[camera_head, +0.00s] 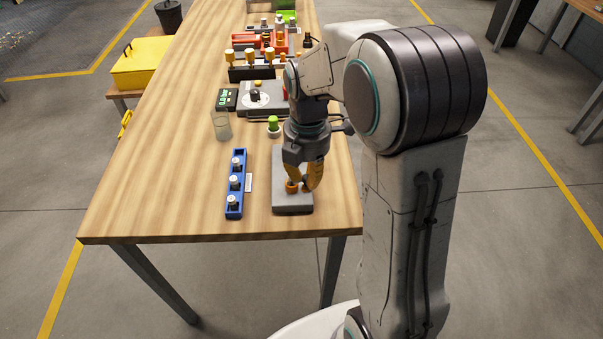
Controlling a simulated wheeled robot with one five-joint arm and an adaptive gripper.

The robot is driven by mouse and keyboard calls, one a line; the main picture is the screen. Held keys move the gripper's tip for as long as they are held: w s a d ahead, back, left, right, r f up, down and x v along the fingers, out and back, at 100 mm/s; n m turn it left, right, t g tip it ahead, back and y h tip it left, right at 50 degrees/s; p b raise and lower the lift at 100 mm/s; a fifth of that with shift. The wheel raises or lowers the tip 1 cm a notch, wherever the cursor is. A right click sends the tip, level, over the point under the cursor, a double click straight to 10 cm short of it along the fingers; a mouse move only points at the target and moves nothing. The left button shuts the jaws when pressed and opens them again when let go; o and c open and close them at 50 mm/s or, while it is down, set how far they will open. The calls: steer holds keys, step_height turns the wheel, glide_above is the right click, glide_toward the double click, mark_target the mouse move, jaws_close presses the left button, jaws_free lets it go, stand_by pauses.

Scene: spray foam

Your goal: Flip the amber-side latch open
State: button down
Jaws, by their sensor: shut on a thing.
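My gripper (301,184) points down over a grey plate (293,209) near the front right of the wooden table. Its orange-yellow fingers are closed on a small amber piece (291,187) that stands on the plate. The fingers partly cover this piece, so I cannot tell whether it is the latch or how it is set. The wrist hides the back part of the plate. No other latch can be made out in this view.
Left of the plate are a blue rack (235,207) with several silver-topped pieces and a clear cup (222,126). Behind my gripper are a green-topped item (273,125), a grey device (257,97) and several yellow-topped pieces. The table's front left is clear.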

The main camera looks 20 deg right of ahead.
steer(key=shift+s+d+f+n, duration=0.1)
steer(key=shift+s+d+n, duration=0.2)
steer(key=shift+n, duration=0.6)
steer(key=shift+s+d+n, duration=0.15)
steer(key=shift+d+n, duration=0.15)
steer(key=shift+n, duration=0.6)
steer(key=c, duration=1.1)
jaws_free()
steer(key=shift+w, duration=0.1)
step_height(320, 180, up, 12)
steer(key=shift+r, duration=0.1)
